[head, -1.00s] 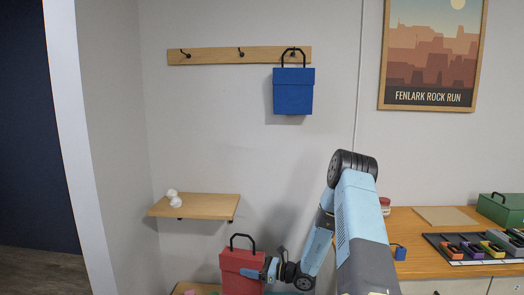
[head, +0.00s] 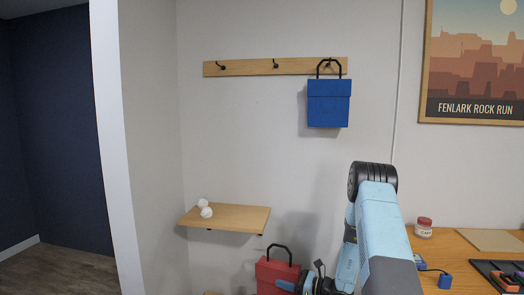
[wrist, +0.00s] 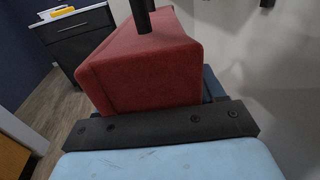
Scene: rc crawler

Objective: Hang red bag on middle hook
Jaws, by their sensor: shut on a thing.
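The red bag (head: 277,277) with its upright black handle is at the bottom of the head view, below and right of the small wall shelf. My gripper (head: 292,286) is shut on its right side. In the wrist view the red bag (wrist: 140,75) fills the middle, above the dark bar of my gripper (wrist: 165,128). The middle hook (head: 275,64) is bare on the wooden hook rail (head: 245,68), well above the bag. A blue bag (head: 328,104) hangs by its handle from the right hook. The bag's underside is out of view.
The left hook (head: 221,66) is bare. The wooden wall shelf (head: 245,217) with white round things (head: 206,209) juts out between the red bag and the rail. A wooden desk (head: 450,245) with a jar (head: 423,228) stands at right. The wall under the middle hook is clear.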

